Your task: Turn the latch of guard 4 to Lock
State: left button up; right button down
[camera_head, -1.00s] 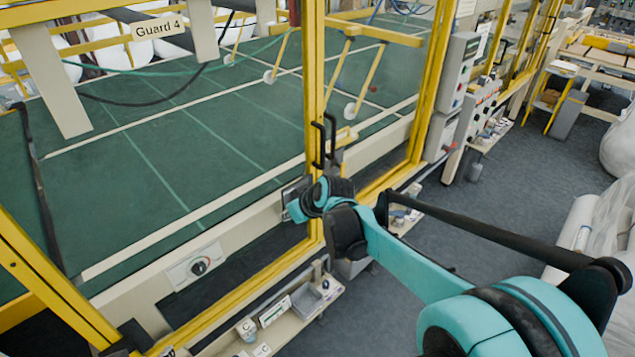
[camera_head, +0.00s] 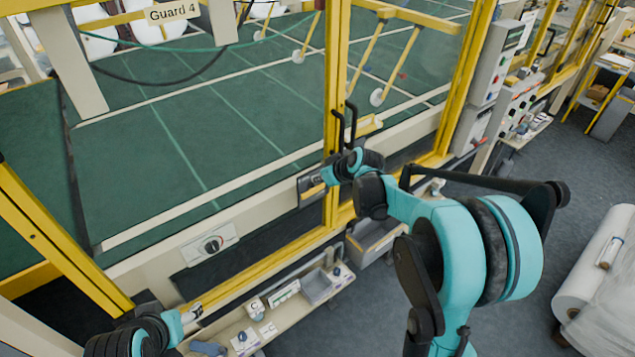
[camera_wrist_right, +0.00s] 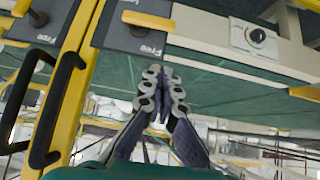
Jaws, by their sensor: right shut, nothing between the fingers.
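The "Guard 4" sign (camera_head: 172,12) hangs at the top left of the head view. A dark latch plate (camera_head: 311,190) sits on the beige beam by the yellow post, partly hidden by my right gripper (camera_head: 326,178). In the right wrist view, the latch plate (camera_wrist_right: 118,38) carries a yellow-brown lever (camera_wrist_right: 148,20) lying across it and the word "Free", upside down. My right gripper (camera_wrist_right: 163,92) is shut and empty, its fingertips below the plate in that picture; contact is not visible. My left gripper (camera_head: 193,313) is low at left, too small to read.
Black door handles (camera_head: 346,125) stand beside the latch; one is close at the left of the wrist view (camera_wrist_right: 52,110). A second "Free" plate (camera_wrist_right: 38,18) is across the post. A round dial (camera_head: 213,244) is on the beam. A cluttered shelf (camera_head: 235,330) runs below.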

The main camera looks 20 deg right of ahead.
jog(key=b, duration=0.1)
send_over(305, 195)
jog(key=s+d, duration=0.1)
notch_tip(305, 195, down, 6)
notch_tip(305, 195, down, 4)
jog(key=shift+r+b, duration=0.2)
jog(key=shift+b, duration=0.25)
jog(key=shift+s+a+f+n+h+b, duration=0.1)
jog(key=shift+a+f+n+h+b, duration=0.2)
jog(key=shift+f+h+b, duration=0.25)
jog(key=shift+s+a+f+n+t+h+b, duration=0.15)
jog(key=shift+f+n+t+h+b, duration=0.25)
jog(key=shift+b, duration=0.35)
notch_tip(305, 195, down, 7)
jog(key=d+n+t+h+b, duration=0.1)
jog(key=n+t+h+b, duration=0.2)
jog(key=b, duration=0.9)
jog(key=shift+w+d+f+h, duration=0.15)
jog(key=shift+w+d+h, duration=0.25)
jog(key=shift+h, duration=0.75)
jog(key=shift+d+f, duration=0.1)
